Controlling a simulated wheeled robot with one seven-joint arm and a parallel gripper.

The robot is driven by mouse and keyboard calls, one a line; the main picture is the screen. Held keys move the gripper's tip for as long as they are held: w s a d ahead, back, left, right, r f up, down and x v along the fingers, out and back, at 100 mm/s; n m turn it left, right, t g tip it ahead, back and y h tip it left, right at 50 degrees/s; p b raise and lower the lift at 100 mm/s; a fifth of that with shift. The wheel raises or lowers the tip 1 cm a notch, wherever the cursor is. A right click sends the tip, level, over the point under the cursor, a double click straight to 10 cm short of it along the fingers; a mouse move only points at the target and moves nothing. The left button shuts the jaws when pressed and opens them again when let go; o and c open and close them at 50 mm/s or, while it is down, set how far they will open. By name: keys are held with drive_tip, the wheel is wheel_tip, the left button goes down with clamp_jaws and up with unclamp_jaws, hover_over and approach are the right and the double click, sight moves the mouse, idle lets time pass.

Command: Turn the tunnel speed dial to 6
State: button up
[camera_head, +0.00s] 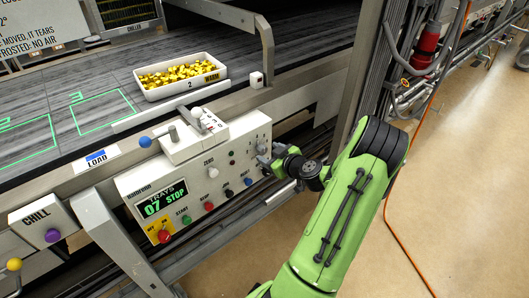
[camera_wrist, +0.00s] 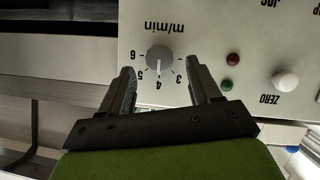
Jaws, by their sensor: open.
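The tunnel speed dial (camera_wrist: 160,58) is a grey round knob on the cream control panel (camera_wrist: 230,30), under the upside-down label "m/min". Its scale numbers 3 to 6 show in the wrist view, with 6 at the left. The white pointer mark seems to face about 4. My gripper (camera_wrist: 160,76) is open, one finger at each side of the dial in the picture. I cannot tell whether either fingertip touches it. In the head view my gripper (camera_head: 268,160) is at the right end of the control panel (camera_head: 225,160) and mostly hides the dial there.
The panel has a "07 STOP" display (camera_head: 164,199), a row of coloured buttons and a white ZERO knob (camera_wrist: 285,80) near my gripper. A tray of gold pieces (camera_head: 180,95) sits on the conveyor above. An orange hose (camera_head: 400,225) lies on the floor at right.

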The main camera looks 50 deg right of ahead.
sight(264, 151)
drive_tip(key=x, duration=0.3)
drive_tip(key=shift+w+d+f, duration=0.1)
drive_tip(key=shift+w, duration=0.2)
drive_tip(key=shift+c, duration=0.2)
drive_tip(key=c, duration=1)
